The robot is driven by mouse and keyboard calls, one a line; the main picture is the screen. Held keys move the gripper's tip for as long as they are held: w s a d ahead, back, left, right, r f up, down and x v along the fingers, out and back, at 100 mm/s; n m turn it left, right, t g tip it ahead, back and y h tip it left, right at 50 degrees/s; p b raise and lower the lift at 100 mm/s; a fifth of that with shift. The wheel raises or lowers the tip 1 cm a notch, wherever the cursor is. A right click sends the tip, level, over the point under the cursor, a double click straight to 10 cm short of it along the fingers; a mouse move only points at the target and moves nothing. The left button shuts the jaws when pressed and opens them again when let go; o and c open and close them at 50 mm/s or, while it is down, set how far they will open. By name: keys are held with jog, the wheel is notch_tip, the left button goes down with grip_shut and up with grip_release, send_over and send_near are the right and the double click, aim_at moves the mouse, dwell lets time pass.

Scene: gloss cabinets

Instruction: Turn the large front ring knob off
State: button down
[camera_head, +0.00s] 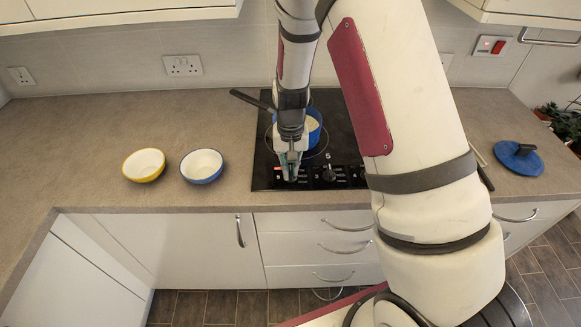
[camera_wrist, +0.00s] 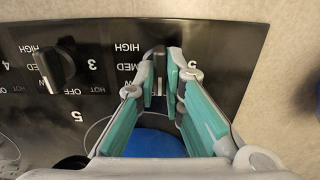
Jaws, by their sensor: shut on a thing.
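The black cooktop (camera_head: 345,140) has a row of black knobs along its front edge. My gripper (camera_head: 289,172) reaches down at the left end of this row. In the wrist view my gripper (camera_wrist: 160,88) has its teal-padded fingers closed around a dark knob (camera_wrist: 158,58), which is partly hidden between them. A second black knob (camera_wrist: 54,68) stands free beside it, with printed HIGH, MED and OFF marks that appear upside down. Another view of that free knob is in the head view (camera_head: 329,174). I cannot read the held knob's exact setting.
A blue pot (camera_head: 315,122) with a dark handle (camera_head: 250,99) stands on the cooktop behind my gripper. A yellow bowl (camera_head: 144,165) and a blue bowl (camera_head: 202,166) sit on the counter to the left. A blue lid (camera_head: 518,160) lies to the right. My arm hides part of the cooktop.

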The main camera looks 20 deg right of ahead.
jog(key=c, duration=1.7)
grip_release()
jog(key=shift+r, duration=0.1)
notch_tip(320, 180, up, 12)
jog(key=shift+f, duration=0.15)
notch_tip(320, 180, up, 8)
jog(key=t, duration=0.1)
send_over(291, 170)
jog(key=s, duration=0.4)
jog(key=s+r+n+t, duration=0.2)
jog(key=s+r+t, duration=0.1)
jog(key=s+r, duration=0.85)
jog(key=shift+n+t, duration=0.7)
jog(key=shift+t, duration=0.1)
jog(key=s, duration=0.3)
jog(key=s+r, duration=0.1)
jog(key=s, duration=0.4)
jog(key=shift+s+r, duration=0.35)
jog(key=shift+s, duration=0.05)
